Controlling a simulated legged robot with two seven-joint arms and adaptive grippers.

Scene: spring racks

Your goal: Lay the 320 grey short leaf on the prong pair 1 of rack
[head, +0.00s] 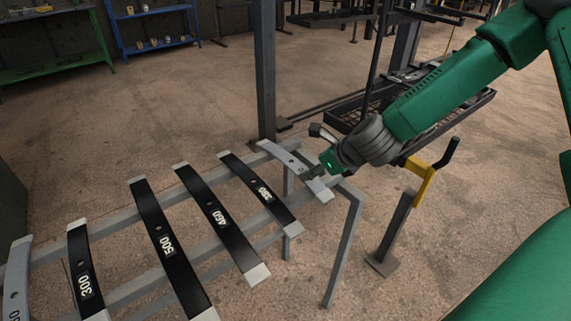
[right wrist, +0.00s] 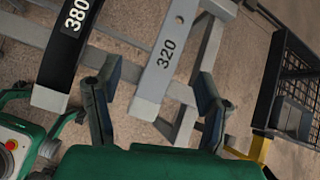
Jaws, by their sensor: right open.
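The grey short leaf marked 320 (right wrist: 168,62) lies across the grey stand, at its right end in the head view (head: 283,154). My right gripper (head: 314,152) is open over this leaf. In the right wrist view the open fingers of the right gripper (right wrist: 160,78) stand on either side of the leaf, with gaps between, and do not grip it. In the head view the gripper hides part of the leaf and its number. My left gripper is not in view. I cannot make out which prongs are pair 1 of the rack.
Several black leaves lie beside it on the stand (head: 350,225), including the 380 leaf (right wrist: 75,40), the 460 leaf (head: 221,220) and the 500 leaf (head: 168,245). A black tray (head: 455,112) and a yellow bracket on a post (head: 424,182) are right of the stand.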

